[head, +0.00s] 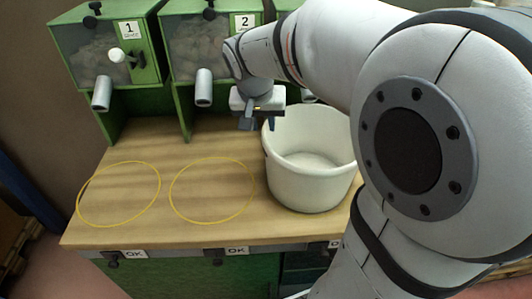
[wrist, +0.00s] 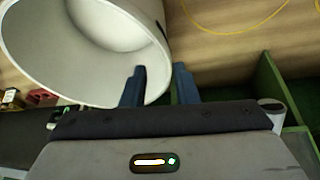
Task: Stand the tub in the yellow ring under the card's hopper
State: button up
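The white tub (head: 308,190) stands upright on the wooden bench at the right, partly hidden by my arm. It looks empty. My gripper (head: 257,125) points down at the tub's left rear rim. In the wrist view the fingers of my gripper (wrist: 160,68) are apart. One finger overlaps the rim of the tub (wrist: 22,60) and the other is outside it; contact cannot be told. Yellow rings lie on the bench at left (head: 130,162) and middle (head: 210,222), both empty. Hopper 1 (head: 90,55) and hopper 2 (head: 190,45) stand behind them. No card is seen.
Grey spouts (head: 101,94) hang from the hoppers above the bench's back. Green dividers (head: 180,110) stand between the bays. The bench top (head: 165,145) is clear left of the tub. My arm hides the right side.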

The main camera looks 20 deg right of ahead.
jog(key=s+a+f+n+y, duration=0.1)
jog(key=s+a+f+n, duration=0.1)
jog(key=s, duration=0.6)
jog(key=s+a+f+n+y, duration=0.1)
jog(key=s+f+n, duration=0.2)
jog(key=s, duration=0.5)
jog(key=shift+s+a+y, duration=0.3)
jog(key=shift+s+a, duration=0.05)
jog(key=shift+s, duration=0.05)
